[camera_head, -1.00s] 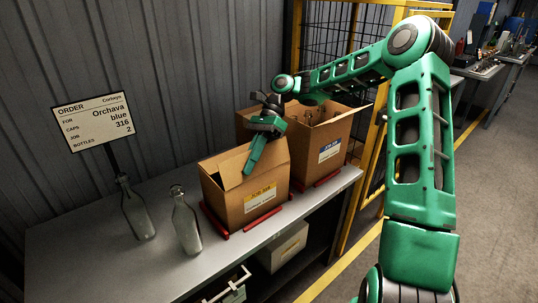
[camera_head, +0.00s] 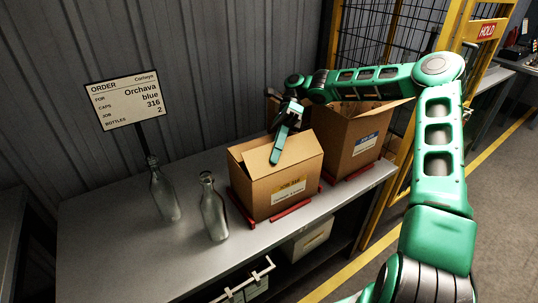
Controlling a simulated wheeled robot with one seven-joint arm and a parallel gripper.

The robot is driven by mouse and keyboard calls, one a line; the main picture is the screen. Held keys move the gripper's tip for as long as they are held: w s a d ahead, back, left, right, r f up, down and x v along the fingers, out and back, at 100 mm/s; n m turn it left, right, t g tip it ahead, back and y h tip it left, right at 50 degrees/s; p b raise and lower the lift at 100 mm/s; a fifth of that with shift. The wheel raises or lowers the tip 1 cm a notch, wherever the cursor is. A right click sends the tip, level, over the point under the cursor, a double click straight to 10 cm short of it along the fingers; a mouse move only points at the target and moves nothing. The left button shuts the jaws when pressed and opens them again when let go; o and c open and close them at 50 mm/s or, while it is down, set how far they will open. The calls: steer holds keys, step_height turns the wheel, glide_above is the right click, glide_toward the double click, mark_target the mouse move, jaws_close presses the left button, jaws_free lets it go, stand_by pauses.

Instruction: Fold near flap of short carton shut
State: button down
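A taller open carton (camera_head: 365,160) with a blue label stands right behind the short one. Red rails (camera_head: 291,208) edge the carton's place. Two glass bottles (camera_head: 213,210) and an order sign (camera_head: 124,98) stand to the left. A yellow-framed mesh fence (camera_head: 410,130) borders the right.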

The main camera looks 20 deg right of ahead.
stand_by(0.3)
steer(key=c, duration=2)
jaws_free()
steer(key=v, duration=1.1)
steer(key=shift+f, duration=0.1)
steer(key=shift+c, duration=0.4)
